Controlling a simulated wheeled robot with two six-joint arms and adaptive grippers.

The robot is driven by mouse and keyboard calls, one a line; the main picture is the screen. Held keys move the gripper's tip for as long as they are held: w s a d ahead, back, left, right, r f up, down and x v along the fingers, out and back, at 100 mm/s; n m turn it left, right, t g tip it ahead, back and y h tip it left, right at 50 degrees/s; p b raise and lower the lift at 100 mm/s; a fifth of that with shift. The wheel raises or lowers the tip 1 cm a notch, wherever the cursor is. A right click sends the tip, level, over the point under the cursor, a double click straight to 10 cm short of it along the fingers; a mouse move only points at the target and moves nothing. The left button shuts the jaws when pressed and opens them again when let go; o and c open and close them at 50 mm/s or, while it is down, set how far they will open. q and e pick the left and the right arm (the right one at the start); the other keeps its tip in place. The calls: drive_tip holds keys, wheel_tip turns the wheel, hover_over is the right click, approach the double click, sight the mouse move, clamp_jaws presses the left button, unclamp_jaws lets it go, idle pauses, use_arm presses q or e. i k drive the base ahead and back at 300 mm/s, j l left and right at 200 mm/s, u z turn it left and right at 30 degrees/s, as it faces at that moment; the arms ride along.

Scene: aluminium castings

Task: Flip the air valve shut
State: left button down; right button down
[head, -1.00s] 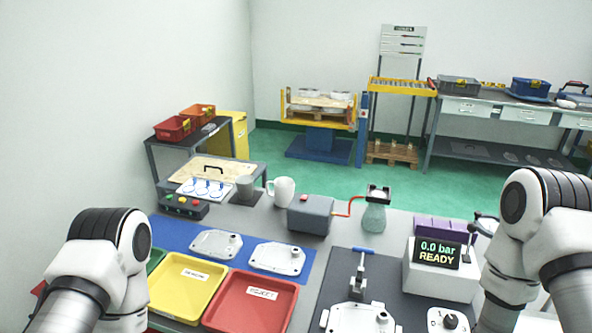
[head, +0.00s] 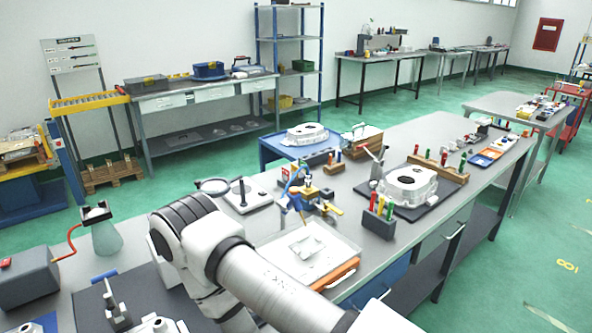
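The air valve cannot be made out in this view. My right arm crosses the lower middle and covers most of the white display box (head: 160,262), whose screen is hidden. The knob seen earlier in front of that box is hidden or out of frame. A clamp with a blue handle (head: 104,275) stands on the dark mat (head: 75,305) at the lower left, and part of a pale casting (head: 155,325) shows beside it. Neither gripper is in view, and my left arm is out of frame.
The green floor beyond is largely open.

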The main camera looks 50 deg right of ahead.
sight(326, 202)
drive_tip(key=l+z, duration=0.2)
drive_tip(key=z, duration=0.2)
drive_tip(key=l+z, duration=0.45)
drive_tip(key=z, duration=0.3)
drive_tip(key=i+l+z, duration=0.1)
drive_tip(key=z, duration=0.3)
drive_tip(key=i+l, duration=0.1)
drive_tip(key=l, duration=0.15)
drive_tip(key=i+l, duration=0.15)
drive_tip(key=l+u, duration=0.05)
drive_tip(key=l, duration=0.05)
